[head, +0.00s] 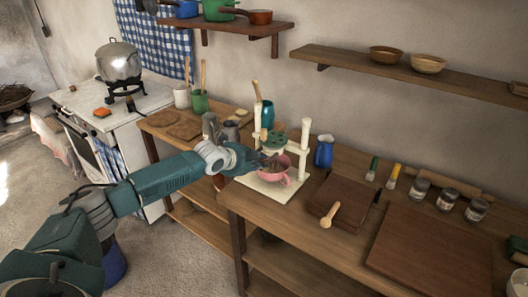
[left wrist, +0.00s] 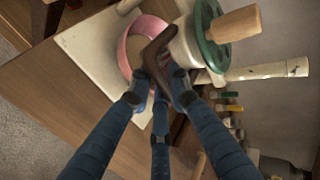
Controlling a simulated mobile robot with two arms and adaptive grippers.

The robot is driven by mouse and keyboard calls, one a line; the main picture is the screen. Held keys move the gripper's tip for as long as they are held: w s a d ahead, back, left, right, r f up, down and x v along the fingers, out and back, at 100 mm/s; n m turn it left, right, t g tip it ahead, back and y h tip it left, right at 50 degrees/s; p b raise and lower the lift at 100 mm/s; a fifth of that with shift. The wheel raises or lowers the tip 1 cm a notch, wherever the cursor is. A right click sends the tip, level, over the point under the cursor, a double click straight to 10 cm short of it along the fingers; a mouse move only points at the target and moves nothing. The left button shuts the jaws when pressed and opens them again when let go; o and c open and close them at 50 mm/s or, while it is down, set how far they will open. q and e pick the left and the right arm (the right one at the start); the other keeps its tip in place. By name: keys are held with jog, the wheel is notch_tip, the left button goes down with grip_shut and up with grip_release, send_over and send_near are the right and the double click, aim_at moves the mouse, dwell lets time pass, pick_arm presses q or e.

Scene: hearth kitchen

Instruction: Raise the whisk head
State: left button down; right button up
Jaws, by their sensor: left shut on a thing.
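The whisk stand has a cream base (head: 258,186) and two cream posts (head: 304,142). Its whisk head (head: 275,141) has a green disc and a pale wooden knob, and sits between the posts above a pink bowl (head: 286,179). In the left wrist view the whisk head (left wrist: 211,40) is close up at the upper right, beside the pink bowl (left wrist: 124,58). My left gripper (head: 267,163) reaches in from the left, low over the bowl. In the wrist view its fingertips (left wrist: 159,84) are shut on a dark brown handle (left wrist: 153,57) beside the whisk head. My right gripper is not shown.
The stand is on a wooden table, with a blue jug (head: 324,152) to its right and a teal vase (head: 267,114) behind. A shelf (head: 400,70) hangs above.

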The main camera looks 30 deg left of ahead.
pick_arm(q)
jog(key=shift+a+r+p, duration=0.2)
jog(key=shift+r+p, duration=2.45)
jog(key=shift+r, duration=1)
jog(key=c, duration=1.7)
grip_release()
jog(key=shift+f, duration=0.15)
jog(key=shift+w+a+f, duration=0.1)
jog(key=shift+w+f, duration=0.05)
jog(key=p+v, duration=0.6)
jog(key=v, duration=0.1)
jog(key=shift+d, duration=0.25)
jog(key=shift+f, duration=0.1)
